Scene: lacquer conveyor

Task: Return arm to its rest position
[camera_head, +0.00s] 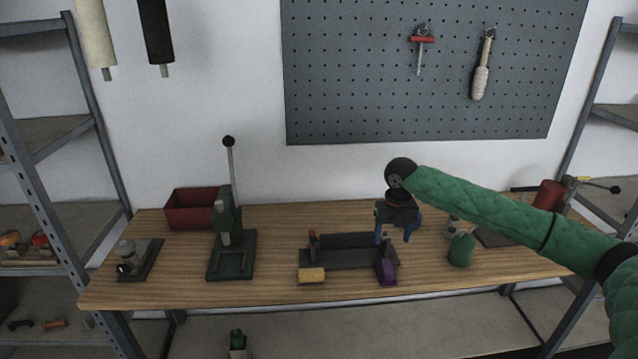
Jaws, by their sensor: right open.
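My right arm, in a green quilted sleeve, reaches in from the right over the wooden workbench (280,290). My right gripper (393,238) points down with its blue fingers apart, above the right end of a dark long fixture (345,258). Nothing shows between the fingers. A small purple block (386,273) stands at the fixture's right end, just below the left finger; whether they touch is hard to tell. A yellow block (311,276) lies in front of the fixture. My left gripper is not in view.
A green lever press (232,245), a red bin (190,210) and a small dark stand (140,262) are at left. A green container (461,250) and a red cylinder (549,195) are at right. A grey pegboard (350,80) hangs behind. Metal shelves flank the bench.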

